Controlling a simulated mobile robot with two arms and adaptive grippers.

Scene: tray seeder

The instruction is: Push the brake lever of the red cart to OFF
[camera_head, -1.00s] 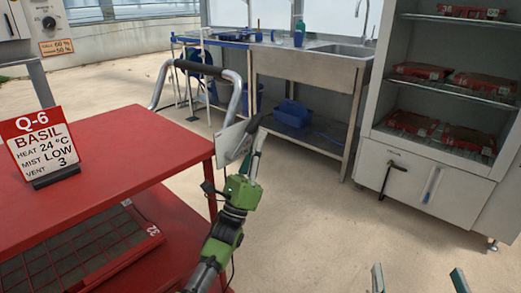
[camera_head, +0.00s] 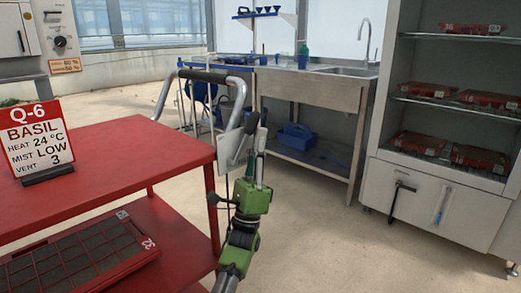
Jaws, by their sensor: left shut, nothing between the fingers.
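The red cart (camera_head: 120,149) stands at the left, with its grey push handle (camera_head: 203,76) at the far end. My left gripper (camera_head: 259,130), on a green and black wrist, is shut and empty. It is upright beside the cart's far right corner, close to a pale grey plate (camera_head: 231,148) below the handle. The brake lever cannot be made out clearly; the gripper and plate may cover it. I cannot tell whether the gripper touches anything there. My right gripper is out of view.
A sign reading Q-6 BASIL (camera_head: 38,143) stands on the cart top, and a seed tray (camera_head: 78,262) lies on its lower shelf. A steel sink bench (camera_head: 315,91) is behind. A white cabinet (camera_head: 425,198) with red trays stands right. The floor between is clear.

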